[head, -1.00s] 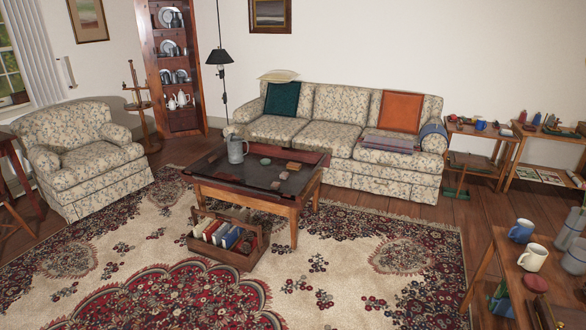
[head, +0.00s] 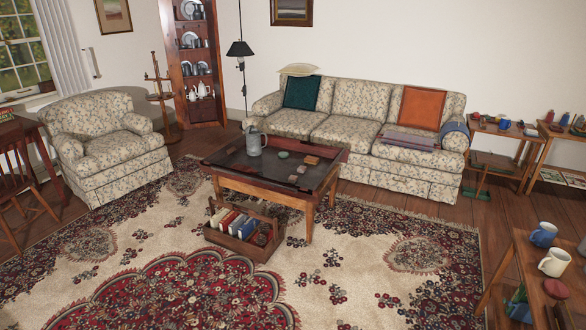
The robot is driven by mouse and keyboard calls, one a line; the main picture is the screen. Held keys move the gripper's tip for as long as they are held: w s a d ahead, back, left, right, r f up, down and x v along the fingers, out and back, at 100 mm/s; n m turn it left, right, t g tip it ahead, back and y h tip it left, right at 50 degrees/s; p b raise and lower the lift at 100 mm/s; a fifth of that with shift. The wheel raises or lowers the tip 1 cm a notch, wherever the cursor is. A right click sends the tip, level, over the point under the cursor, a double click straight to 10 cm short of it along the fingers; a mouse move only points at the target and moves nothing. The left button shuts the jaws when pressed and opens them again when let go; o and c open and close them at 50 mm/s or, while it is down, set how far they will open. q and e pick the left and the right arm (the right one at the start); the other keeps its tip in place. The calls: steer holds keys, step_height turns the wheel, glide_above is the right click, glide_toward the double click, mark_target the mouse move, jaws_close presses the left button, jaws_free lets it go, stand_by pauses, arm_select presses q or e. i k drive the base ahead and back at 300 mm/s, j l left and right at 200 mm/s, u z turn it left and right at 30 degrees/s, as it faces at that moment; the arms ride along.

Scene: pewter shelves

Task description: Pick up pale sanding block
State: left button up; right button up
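No item is clear enough for me to name it surely as the pale sanding block. Small block-like items lie on the dark top of the coffee table (head: 240,165). One is a reddish-brown block (head: 312,160), and a smaller, lighter block (head: 301,169) lies just in front of it. A small green round item (head: 284,155) and a grey metal pitcher (head: 254,143) are also on this table. Neither of my grippers is in view.
A wooden carrier (head: 238,250) with books stands on the rug before the coffee table. A floral sofa (head: 340,105) is behind it, an armchair (head: 105,150) at left. A side table (head: 525,268) with mugs stands at front right. The rug's front is open.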

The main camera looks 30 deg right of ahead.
mark_target(313, 160)
steer(key=i+l, duration=0.2)
steer(key=l, duration=0.15)
steer(key=i+l+u, duration=0.15)
steer(key=i+l, duration=0.25)
steer(key=l, duration=0.25)
steer(key=i+l+u, duration=0.15)
steer(key=l, duration=0.25)
steer(key=i+l, duration=0.2)
steer(key=l, duration=0.15)
steer(key=i+l+u, duration=0.15)
steer(key=l, duration=0.25)
steer(key=i+l+u, duration=0.2)
steer(key=l, duration=0.7)
steer(key=i+l+u, duration=0.25)
steer(key=l, duration=0.7)
steer(key=l+u, duration=0.2)
steer(key=l, duration=0.7)
